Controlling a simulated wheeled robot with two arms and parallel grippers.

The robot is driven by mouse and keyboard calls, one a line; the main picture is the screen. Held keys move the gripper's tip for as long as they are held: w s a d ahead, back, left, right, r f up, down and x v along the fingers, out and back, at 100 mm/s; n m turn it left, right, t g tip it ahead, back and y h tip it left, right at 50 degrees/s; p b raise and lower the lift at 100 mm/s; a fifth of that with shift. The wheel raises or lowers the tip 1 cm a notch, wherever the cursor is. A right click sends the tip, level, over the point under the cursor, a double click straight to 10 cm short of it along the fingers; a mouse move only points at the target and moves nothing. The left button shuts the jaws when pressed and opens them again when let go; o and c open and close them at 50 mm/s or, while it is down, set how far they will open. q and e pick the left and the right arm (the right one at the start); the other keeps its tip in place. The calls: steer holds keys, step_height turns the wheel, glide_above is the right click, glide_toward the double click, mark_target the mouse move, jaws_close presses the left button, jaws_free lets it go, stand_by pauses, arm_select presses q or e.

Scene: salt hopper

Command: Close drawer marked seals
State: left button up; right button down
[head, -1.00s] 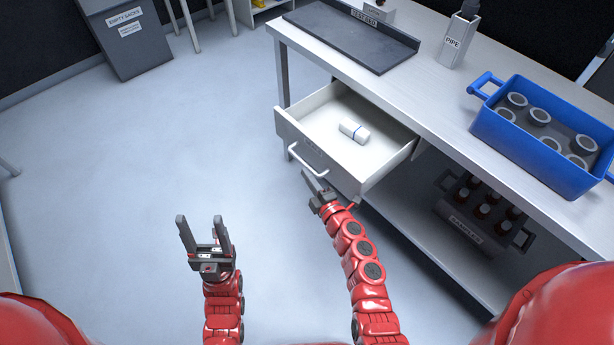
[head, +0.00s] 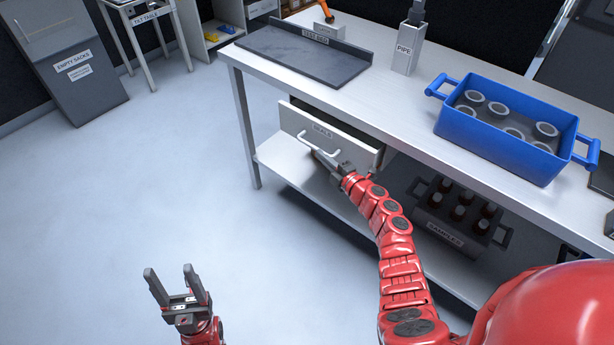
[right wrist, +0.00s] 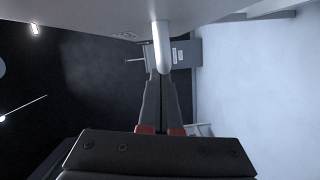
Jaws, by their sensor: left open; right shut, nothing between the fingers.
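The drawer (head: 352,150) under the workbench has a white front with a label that reads SEALS and a bar handle (head: 335,153). Its front is now close to the bench, with a narrow dark gap along its top edge. Its inside is hidden. My right gripper (head: 318,154) is shut and empty, with its fingertips at the handle. The right wrist view shows the handle (right wrist: 161,46) just ahead of the shut fingers (right wrist: 160,75); I cannot tell if they touch. My left gripper (head: 169,268) is open and empty over the floor at lower left.
The workbench (head: 395,105) carries a dark slab (head: 300,55), a pipe holder (head: 406,48) and a blue crate (head: 490,148) of grey cups. A dark crate of bottles (head: 455,215) stands on the lower shelf. The floor (head: 150,190) at left is clear.

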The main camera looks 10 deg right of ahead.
mark_target(336, 154)
steer(key=w+d+b, duration=0.1)
steer(key=w+d, duration=0.1)
steer(key=d, duration=0.1)
steer(key=shift+w+d+f+b, duration=0.1)
steer(key=shift+w+d+b, duration=0.1)
steer(key=shift+w+b, duration=0.2)
steer(key=shift+w+d, duration=0.1)
steer(key=shift+d, duration=0.1)
steer(key=shift+r, duration=0.2)
